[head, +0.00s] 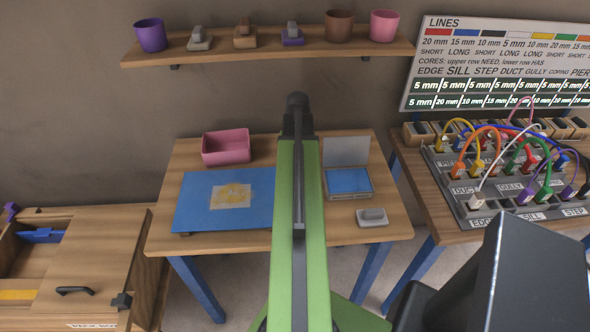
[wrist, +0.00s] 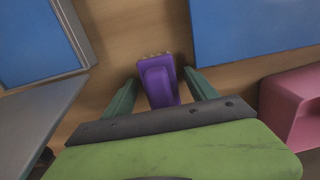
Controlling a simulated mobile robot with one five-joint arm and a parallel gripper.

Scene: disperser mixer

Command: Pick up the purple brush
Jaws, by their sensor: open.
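The purple brush (wrist: 158,82) lies on the wooden table top in the wrist view, with a pale bristle edge at its far end. My gripper (wrist: 160,76) is open, with one green finger on each side of the brush. I cannot tell whether the fingers touch it. In the head view my green arm covers the middle of the table and hides both the brush and the fingers.
Beside the brush are a blue mat (head: 190,210) with a yellowish patch, a pink bin (head: 226,147), and an open box (head: 349,183) with a raised lid (head: 346,151). A grey brush-like block (head: 372,217) sits front right. A shelf (head: 270,50) hangs behind.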

